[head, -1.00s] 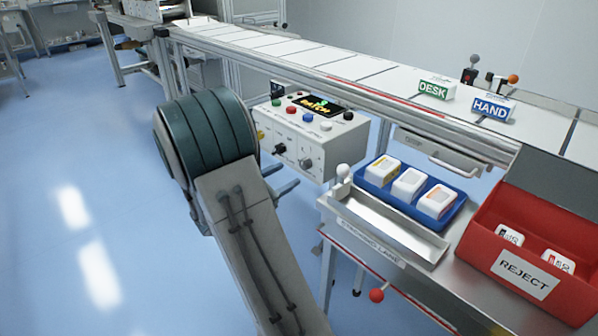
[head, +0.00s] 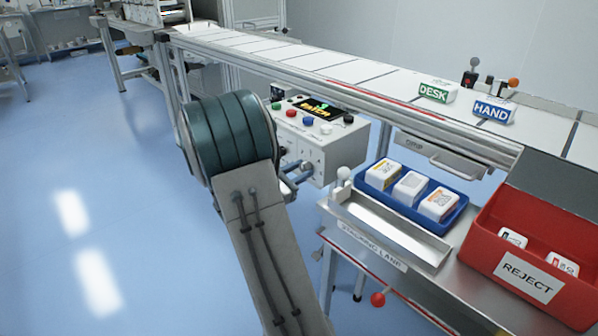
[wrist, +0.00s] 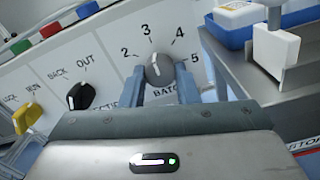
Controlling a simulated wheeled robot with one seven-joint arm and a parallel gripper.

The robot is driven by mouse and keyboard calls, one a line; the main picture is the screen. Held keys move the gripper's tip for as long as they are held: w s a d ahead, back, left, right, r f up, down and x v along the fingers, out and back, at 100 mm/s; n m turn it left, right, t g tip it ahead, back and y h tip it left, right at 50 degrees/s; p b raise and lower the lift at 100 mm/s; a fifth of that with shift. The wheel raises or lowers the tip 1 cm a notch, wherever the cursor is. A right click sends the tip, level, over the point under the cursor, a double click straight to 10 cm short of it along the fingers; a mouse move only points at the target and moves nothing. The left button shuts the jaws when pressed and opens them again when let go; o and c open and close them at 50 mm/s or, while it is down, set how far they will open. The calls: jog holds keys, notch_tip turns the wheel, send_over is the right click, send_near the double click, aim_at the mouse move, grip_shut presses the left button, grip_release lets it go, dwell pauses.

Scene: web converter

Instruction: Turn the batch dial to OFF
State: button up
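The grey batch dial (wrist: 159,69) is on the front panel of the white control box (head: 343,158). Its white pointer line tilts up toward the numerals 2 and 3. Numerals 2, 3, 4 and 5 arc around it, and I see no OFF label; the panel below is partly hidden by my gripper. My gripper (wrist: 158,88) is open, with one blue-grey finger on each side of the dial's lower part. I cannot tell whether the fingers touch it. In the head view my fingers (head: 292,175) are at the box's front face.
A black knob (wrist: 80,96) and a yellow knob (wrist: 27,117) sit left of the dial. Coloured buttons and a display (head: 318,108) are on top. A blue tray (head: 447,219), a red reject bin (head: 480,245) and a conveyor (head: 370,70) stand nearby.

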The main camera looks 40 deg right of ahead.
jog(key=shift+r+p, duration=0.15)
jog(key=shift+p, duration=0.35)
jog(key=shift+r+n+p, duration=0.1)
jog(key=shift+n+p, duration=0.6)
jog(key=shift+p, duration=0.15)
jog(key=n+p, duration=0.2)
jog(key=p, duration=0.2)
jog(key=shift+r, duration=0.15)
jog(key=n+p, duration=0.6)
jog(key=p, duration=0.3)
jog(key=shift+s+n, duration=0.1)
jog(key=shift+n, duration=0.3)
jog(key=n+p, duration=0.5)
jog(key=p, duration=0.1)
jog(key=shift+f+n+p, duration=0.15)
jog(key=shift+n+p, duration=0.75)
jog(key=shift+n, duration=0.25)
jog(key=shift+f+n+p, duration=0.15)
jog(key=shift+n+p, duration=0.75)
jog(key=shift+n, duration=0.25)
jog(key=o, duration=1)
